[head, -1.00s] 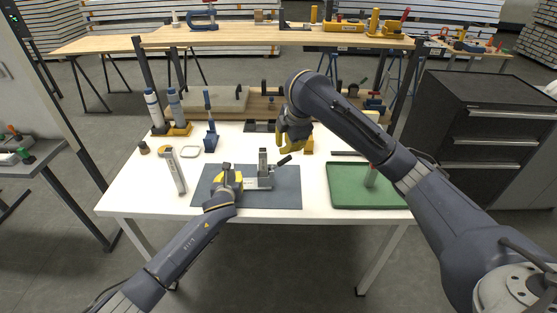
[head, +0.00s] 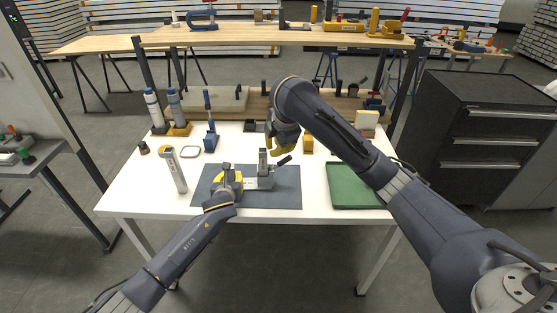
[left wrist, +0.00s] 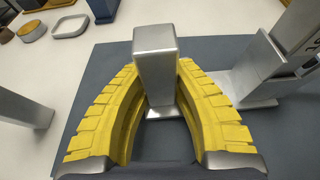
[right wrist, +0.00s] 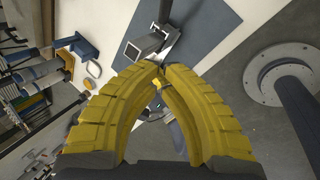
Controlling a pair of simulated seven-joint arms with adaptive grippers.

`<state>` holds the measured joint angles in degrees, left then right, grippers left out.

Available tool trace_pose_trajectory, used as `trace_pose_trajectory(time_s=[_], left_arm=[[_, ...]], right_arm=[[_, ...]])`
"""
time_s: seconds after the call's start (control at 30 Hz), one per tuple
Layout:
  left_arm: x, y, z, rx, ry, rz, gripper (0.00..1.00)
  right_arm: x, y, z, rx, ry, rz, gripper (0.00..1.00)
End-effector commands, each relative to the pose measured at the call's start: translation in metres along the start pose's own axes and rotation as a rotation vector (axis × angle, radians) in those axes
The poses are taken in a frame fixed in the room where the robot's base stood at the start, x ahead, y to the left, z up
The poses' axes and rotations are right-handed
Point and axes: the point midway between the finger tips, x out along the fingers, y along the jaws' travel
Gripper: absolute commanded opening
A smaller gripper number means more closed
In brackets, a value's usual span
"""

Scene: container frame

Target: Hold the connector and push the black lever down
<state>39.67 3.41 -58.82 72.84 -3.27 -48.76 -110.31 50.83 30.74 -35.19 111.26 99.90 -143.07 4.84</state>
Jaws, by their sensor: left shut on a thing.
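The connector (head: 265,179) is a grey metal block with an upright part, standing on the dark mat. Its black lever (head: 284,160) sticks out to the upper right. My left gripper (head: 229,179) is at the connector's left side; in the left wrist view its yellow fingers (left wrist: 160,100) are shut on a grey upright metal post (left wrist: 155,50). My right gripper (head: 277,143) is above the connector, near the lever. In the right wrist view its fingertips (right wrist: 160,69) meet with nothing seen between them, just below the connector's square upright (right wrist: 143,47).
The dark mat (head: 285,198) lies on a white table. A green tray (head: 350,190) is to the right, partly behind my right arm. A grey upright device (head: 174,170), a blue stand (head: 210,138) and bottles (head: 153,105) are to the left. A wooden rack (head: 258,105) is behind.

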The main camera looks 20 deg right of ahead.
Motion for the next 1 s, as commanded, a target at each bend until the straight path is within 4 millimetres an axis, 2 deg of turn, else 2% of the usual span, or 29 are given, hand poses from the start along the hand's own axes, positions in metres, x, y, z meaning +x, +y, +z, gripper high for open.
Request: trace_pose_trajectory(time_s=[0.53,0.8,1.0], left_arm=[[0.000,-0.001,0.002,-0.001,-0.003,-0.001,0.00],[0.000,-0.001,0.002,-0.001,-0.003,-0.001,0.00],[0.000,-0.001,0.002,-0.001,-0.003,-0.001,0.00]], right_arm=[[0.078,-0.002,-0.001,0.004,0.002,-0.005,0.00],[0.098,-0.001,0.021,0.002,0.000,-0.004,0.00],[0.104,-0.001,0.028,0.001,-0.001,-0.002,0.00]])
